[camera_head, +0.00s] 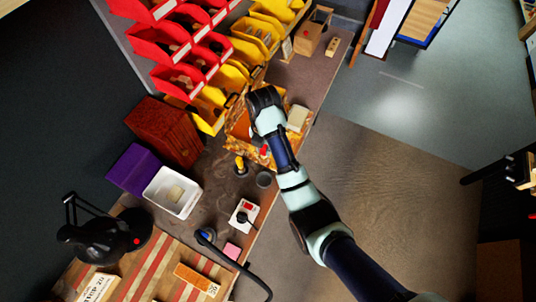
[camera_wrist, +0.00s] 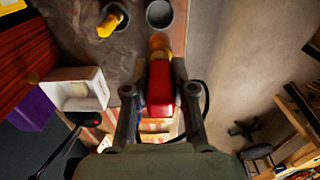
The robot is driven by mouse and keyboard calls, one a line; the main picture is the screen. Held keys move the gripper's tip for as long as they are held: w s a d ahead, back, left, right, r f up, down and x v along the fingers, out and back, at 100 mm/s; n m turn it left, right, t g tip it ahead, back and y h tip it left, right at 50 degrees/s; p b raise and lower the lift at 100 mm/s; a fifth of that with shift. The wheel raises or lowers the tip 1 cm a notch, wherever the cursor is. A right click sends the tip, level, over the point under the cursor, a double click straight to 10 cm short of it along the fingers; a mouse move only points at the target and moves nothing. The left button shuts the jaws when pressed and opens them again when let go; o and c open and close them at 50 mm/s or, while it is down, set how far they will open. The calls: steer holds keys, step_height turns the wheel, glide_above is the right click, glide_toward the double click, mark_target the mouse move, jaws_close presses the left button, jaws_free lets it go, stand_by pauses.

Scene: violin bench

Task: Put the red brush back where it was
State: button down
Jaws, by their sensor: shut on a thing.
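My gripper (camera_wrist: 160,92) is shut on the red brush (camera_wrist: 159,82), whose red handle lies between the two fingers in the wrist view. Its tan tip points toward a grey cup (camera_wrist: 158,14), which looks empty. A small red part of the brush shows beside my arm in the head view (camera_head: 264,150); my fingers are mostly hidden there. The dark cup also shows in the head view (camera_head: 263,179), a little below the brush in the picture. A second cup with a yellow-handled thing (camera_head: 240,164) stands just left of it; the yellow thing also shows in the wrist view (camera_wrist: 110,20).
A white bin (camera_head: 172,193), a purple box (camera_head: 132,170) and a brown wooden cabinet (camera_head: 163,130) stand left of the cups. Red and yellow parts bins (camera_head: 210,106) line the back. A black lamp (camera_head: 95,240) and a striped wooden board are at lower left.

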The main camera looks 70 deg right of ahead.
mark_target(264, 159)
steer(key=f+b, duration=0.3)
steer(key=f, duration=0.3)
steer(key=f+b, duration=0.4)
steer(key=f, duration=0.3)
steer(key=f+b, duration=0.3)
steer(key=f, duration=0.4)
steer(key=shift+a+f+b, duration=0.1)
steer(key=shift+a+b, duration=0.15)
steer(key=shift+b, duration=0.1)
steer(key=c, duration=1)
jaws_free()
steer(key=shift+f, duration=0.1)
step_height(264, 159, up, 12)
steer(key=p, duration=0.3)
steer(key=shift+r, duration=0.2)
